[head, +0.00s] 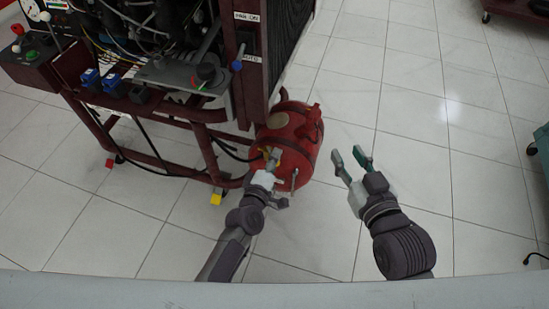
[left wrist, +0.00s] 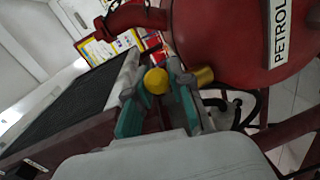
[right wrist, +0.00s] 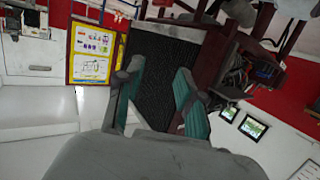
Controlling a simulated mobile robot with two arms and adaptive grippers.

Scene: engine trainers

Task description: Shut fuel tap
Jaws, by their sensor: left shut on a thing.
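The red fuel tank (head: 303,141) hangs at the right end of the engine stand, and its PETROL label shows in the left wrist view (left wrist: 280,30). The fuel tap has a round yellow knob (left wrist: 156,80) beside a brass fitting (left wrist: 204,76). My left gripper (head: 269,158) is at the front of the tank, shut on the yellow tap knob, with its fingers on either side of the knob. The fingers hide part of the tap in the head view. My right gripper (head: 347,156) is open and empty to the right of the tank, over the floor.
The dark red engine stand (head: 205,150) fills the upper left, with a radiator (head: 285,35) above the tank. A thin hose (head: 225,150) runs beside the tank. The tiled floor (head: 420,130) on the right is clear. Other trolleys stand at the far right edge.

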